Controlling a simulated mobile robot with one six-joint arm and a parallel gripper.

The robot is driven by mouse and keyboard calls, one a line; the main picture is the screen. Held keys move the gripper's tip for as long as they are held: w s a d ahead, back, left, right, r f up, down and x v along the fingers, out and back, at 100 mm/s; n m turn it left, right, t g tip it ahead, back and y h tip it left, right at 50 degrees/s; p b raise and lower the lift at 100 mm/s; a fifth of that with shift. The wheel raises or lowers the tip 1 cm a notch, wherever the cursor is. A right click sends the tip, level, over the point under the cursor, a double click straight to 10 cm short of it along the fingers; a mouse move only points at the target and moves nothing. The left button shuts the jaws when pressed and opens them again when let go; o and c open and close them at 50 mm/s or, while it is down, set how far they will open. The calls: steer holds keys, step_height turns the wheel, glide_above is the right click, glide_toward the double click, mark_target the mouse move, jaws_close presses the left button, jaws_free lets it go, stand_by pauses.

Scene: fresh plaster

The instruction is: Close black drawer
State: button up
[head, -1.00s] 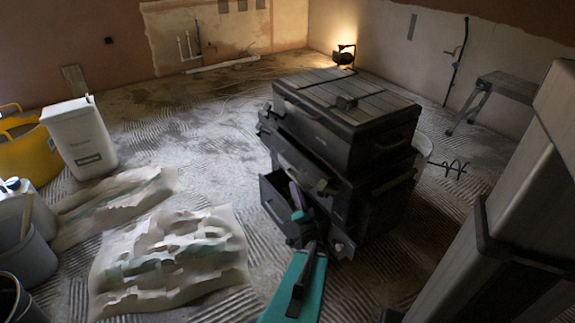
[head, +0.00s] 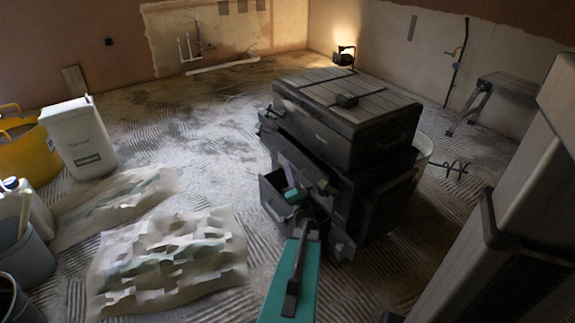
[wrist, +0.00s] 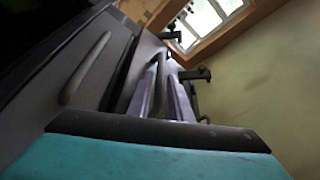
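A black drawer (head: 272,196) stands pulled out from the lower left side of a dark stacked tool chest (head: 345,125). Its inside shows partly, and my arm covers its near right end. My gripper (head: 287,172) has pale purple fingers and is at the open drawer, overlapping it in the head view; contact is unclear. In the wrist view, the purple fingers (wrist: 167,95) show close together beside dark chest panels (wrist: 90,75) with a long bar handle (wrist: 86,68). Whether a gap lies between the fingertips is not clear.
Crumpled sheets (head: 165,262) lie on the ridged floor left of the chest. A white container (head: 78,140), a yellow tub (head: 25,155) and a grey bucket (head: 25,255) stand at the left. A lit work lamp (head: 344,55) is behind the chest. Floor beyond the sheets is clear.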

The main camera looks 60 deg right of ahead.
mark_target(287, 161)
steer(key=shift+b+x, duration=0.5)
steer(key=shift+x, duration=2.15)
jaws_close()
